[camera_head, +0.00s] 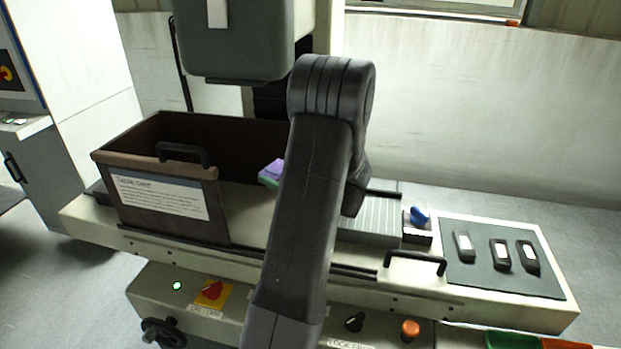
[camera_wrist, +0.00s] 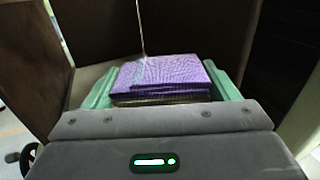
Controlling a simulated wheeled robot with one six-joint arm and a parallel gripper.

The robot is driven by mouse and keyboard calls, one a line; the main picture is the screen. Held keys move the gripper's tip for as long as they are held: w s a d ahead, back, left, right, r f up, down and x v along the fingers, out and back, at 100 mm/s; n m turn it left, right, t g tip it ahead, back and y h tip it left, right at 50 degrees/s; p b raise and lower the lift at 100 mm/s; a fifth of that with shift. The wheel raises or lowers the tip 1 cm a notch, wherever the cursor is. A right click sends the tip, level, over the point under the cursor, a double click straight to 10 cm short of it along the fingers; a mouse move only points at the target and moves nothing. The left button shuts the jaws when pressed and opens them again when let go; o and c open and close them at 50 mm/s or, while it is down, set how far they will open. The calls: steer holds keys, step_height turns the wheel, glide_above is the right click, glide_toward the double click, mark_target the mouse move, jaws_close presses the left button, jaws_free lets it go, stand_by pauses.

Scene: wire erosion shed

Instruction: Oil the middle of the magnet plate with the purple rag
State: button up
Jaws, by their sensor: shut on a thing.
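The purple rag (camera_head: 273,169) shows just left of my arm in the head view, in front of the brown box's open side. In the wrist view the folded purple rag (camera_wrist: 165,75) lies between the green fingertips of my gripper (camera_wrist: 163,88), which is shut on it. The gripper (camera_head: 268,178) is mostly hidden behind my arm in the head view. The grey ribbed magnet plate (camera_head: 378,229) lies on the machine table right of my arm, which covers its left part. I cannot tell how high the rag is above the table.
The brown box (camera_head: 225,207) with a handle and label stands on the table's left. A grey machine head (camera_head: 235,45) hangs above. A blue-topped item (camera_head: 419,217) stands at the plate's right end. A dark mat (camera_head: 480,280) with several small black items lies farther right.

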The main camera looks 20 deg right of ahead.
steer(key=shift+s+d+r, duration=0.15)
steer(key=shift+d+r, duration=0.25)
steer(key=shift+r, duration=0.1)
steer(key=shift+d, duration=0.2)
steer(key=shift+w+a+f, duration=0.1)
steer(key=shift+w, duration=0.1)
steer(key=shift+d+r+p, duration=0.25)
steer(key=shift+d+p, duration=0.05)
steer(key=shift+d+r+p, duration=0.1)
steer(key=shift+r+p, duration=0.75)
steer(key=shift+r, duration=0.5)
steer(key=shift+f, duration=0.1)
